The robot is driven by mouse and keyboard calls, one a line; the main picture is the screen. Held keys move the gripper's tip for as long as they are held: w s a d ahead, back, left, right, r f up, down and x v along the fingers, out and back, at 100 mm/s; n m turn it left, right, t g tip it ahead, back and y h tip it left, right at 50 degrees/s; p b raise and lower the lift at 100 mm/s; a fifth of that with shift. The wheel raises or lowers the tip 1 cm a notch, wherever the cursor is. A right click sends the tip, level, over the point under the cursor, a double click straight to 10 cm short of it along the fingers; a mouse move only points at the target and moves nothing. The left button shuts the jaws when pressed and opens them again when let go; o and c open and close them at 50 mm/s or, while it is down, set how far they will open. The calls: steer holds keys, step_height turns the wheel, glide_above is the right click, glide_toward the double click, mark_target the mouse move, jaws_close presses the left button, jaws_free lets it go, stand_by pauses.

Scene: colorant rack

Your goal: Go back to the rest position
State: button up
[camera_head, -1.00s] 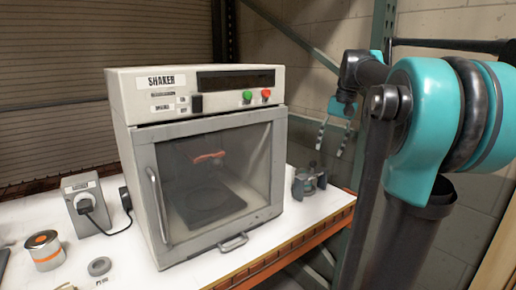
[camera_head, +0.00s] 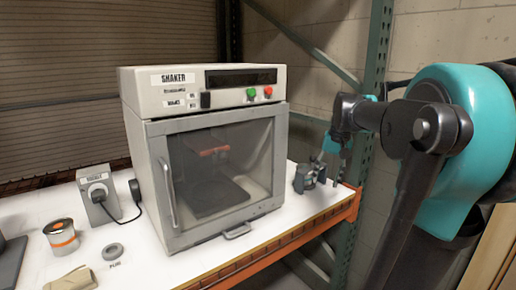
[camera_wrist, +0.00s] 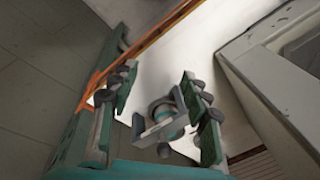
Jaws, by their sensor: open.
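My gripper (camera_head: 332,168) is at the right of the head view, beside the table's right end, with its fingers pointing down and apart. It also shows in the wrist view (camera_wrist: 160,88), where its two green-and-grey fingers are open. A small grey clamp-like device (camera_head: 308,178) stands on the table right of the shaker, close to the fingers in the picture. In the wrist view the device (camera_wrist: 158,128) appears between the open fingers. I see no grip on it; the exact gap is hard to tell.
The shaker (camera_head: 205,80), its door shut, stands on the white table (camera_head: 165,272) with an orange edge beam (camera_head: 300,238). A green rack post (camera_head: 366,130) stands behind my arm.

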steer(key=s+a+f+n+t, duration=0.1)
steer(key=s+f, duration=0.7)
steer(key=f, duration=0.4)
steer(key=s+a+f+n+t+h, duration=0.1)
steer(key=s+a+f+n, duration=0.1)
steer(key=s+f, duration=0.7)
step_height(320, 180, down, 3)
steer(key=shift+a+f, duration=0.1)
steer(key=shift+a, duration=0.15)
steer(key=shift+s, duration=0.1)
